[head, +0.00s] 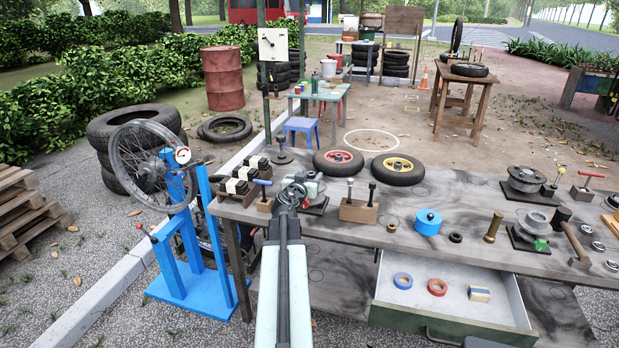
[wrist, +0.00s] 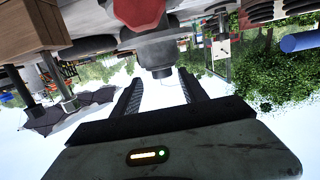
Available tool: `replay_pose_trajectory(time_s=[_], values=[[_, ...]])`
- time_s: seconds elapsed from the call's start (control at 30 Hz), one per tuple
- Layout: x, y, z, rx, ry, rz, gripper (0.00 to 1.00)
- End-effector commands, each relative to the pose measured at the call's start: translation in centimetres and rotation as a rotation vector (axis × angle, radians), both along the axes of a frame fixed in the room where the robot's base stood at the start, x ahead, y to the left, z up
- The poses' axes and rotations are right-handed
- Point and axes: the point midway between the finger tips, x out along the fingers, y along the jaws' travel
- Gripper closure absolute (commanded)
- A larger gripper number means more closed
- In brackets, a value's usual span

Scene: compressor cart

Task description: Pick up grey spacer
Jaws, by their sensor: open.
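My gripper (head: 292,190) reaches over the near edge of the workbench (head: 330,228), in front of a small grey-green machine (head: 314,190) on a dark base. In the wrist view, which looks upside down, its two dark fingers (wrist: 160,92) are spread apart. A short grey cylindrical part (wrist: 158,58) shows between and beyond the fingertips, below a red knob (wrist: 139,12). I cannot tell whether this part is the grey spacer, or whether a finger touches it. Small grey rings (head: 598,246) lie at the bench's right end. My gripper hides part of the machine.
A wooden block with two black-topped pegs (head: 359,210) stands just right of the machine. An open drawer (head: 450,302) juts out below. A blue wheel stand (head: 185,245) is at left.

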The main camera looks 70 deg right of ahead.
Motion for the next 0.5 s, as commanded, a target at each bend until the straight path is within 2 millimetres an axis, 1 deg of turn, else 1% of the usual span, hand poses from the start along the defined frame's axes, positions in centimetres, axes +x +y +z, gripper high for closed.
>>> replay_pose_trajectory(time_s=[0.03,0.07,0.27,0.3,0.37,0.4,0.43,0.47,0.5], values=[[0.18,-0.93,-0.28,0.000,0.001,0.000,0.49],[0.22,-1.10,-0.29,0.000,0.001,0.001,0.49],[0.47,-0.88,-0.23,0.000,0.001,0.006,0.49],[0.48,-0.88,-0.23,0.000,0.001,0.006,0.60],[0.48,-0.87,-0.23,0.000,0.000,0.006,0.77],[0.45,-0.88,-0.23,0.000,0.000,0.005,0.88],[0.43,-0.89,-0.23,0.000,0.000,0.005,0.97],[0.40,-0.90,-0.23,0.000,0.000,0.005,1.00],[0.36,-0.93,-0.22,0.000,0.000,0.004,1.00]])
